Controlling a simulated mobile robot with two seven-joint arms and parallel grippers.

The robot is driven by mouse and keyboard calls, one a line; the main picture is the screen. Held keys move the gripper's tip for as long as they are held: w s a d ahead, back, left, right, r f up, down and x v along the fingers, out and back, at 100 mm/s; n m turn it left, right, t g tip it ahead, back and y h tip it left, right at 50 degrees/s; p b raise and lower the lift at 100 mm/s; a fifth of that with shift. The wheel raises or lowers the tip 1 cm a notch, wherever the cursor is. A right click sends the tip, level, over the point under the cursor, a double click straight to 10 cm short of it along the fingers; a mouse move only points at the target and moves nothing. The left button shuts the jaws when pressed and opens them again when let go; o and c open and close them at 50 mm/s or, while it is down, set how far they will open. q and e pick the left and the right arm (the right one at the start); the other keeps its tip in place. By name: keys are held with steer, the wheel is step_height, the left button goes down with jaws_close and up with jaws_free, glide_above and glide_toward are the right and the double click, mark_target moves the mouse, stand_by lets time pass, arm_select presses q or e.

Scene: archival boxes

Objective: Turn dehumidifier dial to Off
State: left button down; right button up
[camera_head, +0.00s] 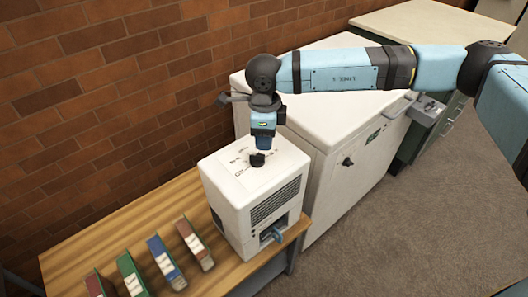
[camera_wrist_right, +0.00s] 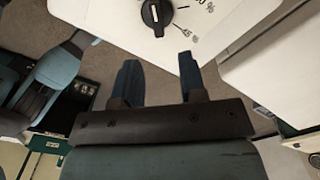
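The dehumidifier (camera_head: 226,209) is a white box with a side vent, standing on the wooden bench. Its black dial (camera_head: 257,159) is on the top face, with printed marks around it. In the right wrist view the dial (camera_wrist_right: 157,13) is at the top edge, partly cut off, with a white pointer line and percent marks beside it. I cannot read which mark it points to. My right gripper (camera_head: 262,147) is just above the dial, pointing down. In the wrist view its two fingers (camera_wrist_right: 158,72) are apart with nothing between them. My left gripper is not in view.
Several coloured binders (camera_head: 165,263) lie on the bench (camera_head: 120,230) left of the dehumidifier. A large white cabinet (camera_head: 335,140) with a dark knob and latch stands close behind and to its right. A brick wall (camera_head: 110,90) backs the bench. Carpet floor (camera_head: 420,220) is clear at right.

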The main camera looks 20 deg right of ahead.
mark_target(257, 158)
step_height(257, 158, down, 6)
steer(key=shift+f, duration=0.1)
steer(key=shift+c, duration=0.4)
jaws_close()
